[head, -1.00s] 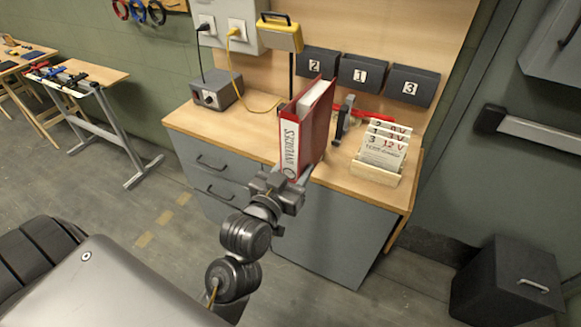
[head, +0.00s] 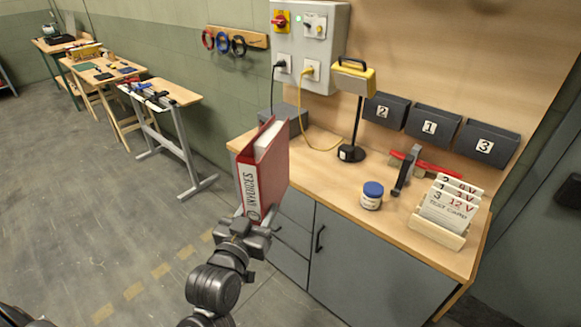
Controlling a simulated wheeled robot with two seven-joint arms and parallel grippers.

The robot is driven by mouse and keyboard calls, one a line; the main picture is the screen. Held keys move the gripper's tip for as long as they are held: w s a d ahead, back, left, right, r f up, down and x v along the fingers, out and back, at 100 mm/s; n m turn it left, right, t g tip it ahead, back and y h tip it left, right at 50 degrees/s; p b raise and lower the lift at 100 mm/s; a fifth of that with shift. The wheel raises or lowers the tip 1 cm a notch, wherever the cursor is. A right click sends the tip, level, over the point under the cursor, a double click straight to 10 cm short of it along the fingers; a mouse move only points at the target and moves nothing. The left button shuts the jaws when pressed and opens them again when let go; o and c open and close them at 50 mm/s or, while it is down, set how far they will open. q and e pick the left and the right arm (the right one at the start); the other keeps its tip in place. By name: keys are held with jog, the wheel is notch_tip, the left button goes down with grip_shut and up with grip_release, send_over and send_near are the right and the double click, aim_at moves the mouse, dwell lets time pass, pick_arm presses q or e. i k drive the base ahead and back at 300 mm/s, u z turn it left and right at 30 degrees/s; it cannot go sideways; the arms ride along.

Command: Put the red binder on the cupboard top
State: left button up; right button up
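The red binder (head: 267,170) is upright in the head view, with a white spine label reading INVOICES and pale pages showing at its top. I cannot tell whether this cabinet is the cupboard named in the task.
On the wooden top are a blue-lidded jar (head: 371,195), a lamp (head: 352,150), a grey box (head: 285,122), a dark clamp-like tool (head: 407,170) and a card rack (head: 437,234). Worktables (head: 165,95) stand at the left. The floor (head: 90,200) between is clear.

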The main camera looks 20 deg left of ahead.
aim_at(343, 182)
jog(key=u, duration=2.3)
jog(key=k, duration=0.95)
jog(key=z, duration=2.4)
jog(key=i, duration=1)
jog(key=z, duration=0.1)
